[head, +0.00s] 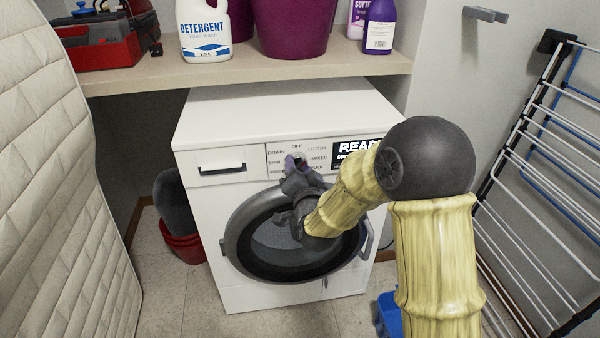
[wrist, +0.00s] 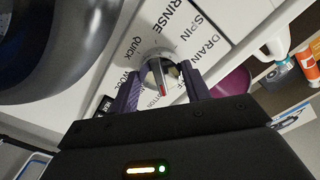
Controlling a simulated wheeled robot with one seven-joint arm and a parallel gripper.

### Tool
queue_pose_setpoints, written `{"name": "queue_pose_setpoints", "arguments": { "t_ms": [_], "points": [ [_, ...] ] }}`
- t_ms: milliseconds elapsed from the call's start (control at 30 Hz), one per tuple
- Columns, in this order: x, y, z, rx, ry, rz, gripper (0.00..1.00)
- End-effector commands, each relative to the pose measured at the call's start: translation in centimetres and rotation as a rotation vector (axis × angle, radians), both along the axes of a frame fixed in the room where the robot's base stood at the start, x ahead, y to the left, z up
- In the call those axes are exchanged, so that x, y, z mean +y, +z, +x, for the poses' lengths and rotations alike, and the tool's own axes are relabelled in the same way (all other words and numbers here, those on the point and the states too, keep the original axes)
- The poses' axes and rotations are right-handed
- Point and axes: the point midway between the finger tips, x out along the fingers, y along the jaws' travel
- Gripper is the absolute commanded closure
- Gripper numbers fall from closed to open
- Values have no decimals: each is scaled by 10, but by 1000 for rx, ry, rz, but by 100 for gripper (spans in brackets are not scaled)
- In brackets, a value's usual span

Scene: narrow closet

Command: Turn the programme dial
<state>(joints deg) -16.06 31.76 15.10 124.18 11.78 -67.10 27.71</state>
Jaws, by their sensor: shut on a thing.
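The programme dial (wrist: 158,70) is a round silver knob with a red mark, on the white front panel of the washing machine (head: 290,110). In the wrist view its red mark points towards the bottom of the picture, near a partly hidden label ending in "TTON". My gripper (wrist: 160,86) is shut on the dial, with one purple finger on each side. In the head view my gripper (head: 297,163) is at the panel, and the fingers and wrist mostly hide the dial. Labels such as DRAIN, SPIN and OFF show around it.
The round door (head: 240,240) is shut below. A shelf (head: 240,70) with detergent (head: 205,30) and a red toolbox (head: 105,50) hangs above. A drying rack (head: 540,170) stands right, a quilted panel (head: 60,190) left.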

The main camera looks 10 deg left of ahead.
Motion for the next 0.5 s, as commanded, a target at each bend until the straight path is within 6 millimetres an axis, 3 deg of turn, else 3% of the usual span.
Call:
{"name": "queue_pose_setpoints", "arguments": {
  "t_ms": [500],
  "points": [
    [1, -4, -1, -141, 4, -457, 76]
  ]
}}
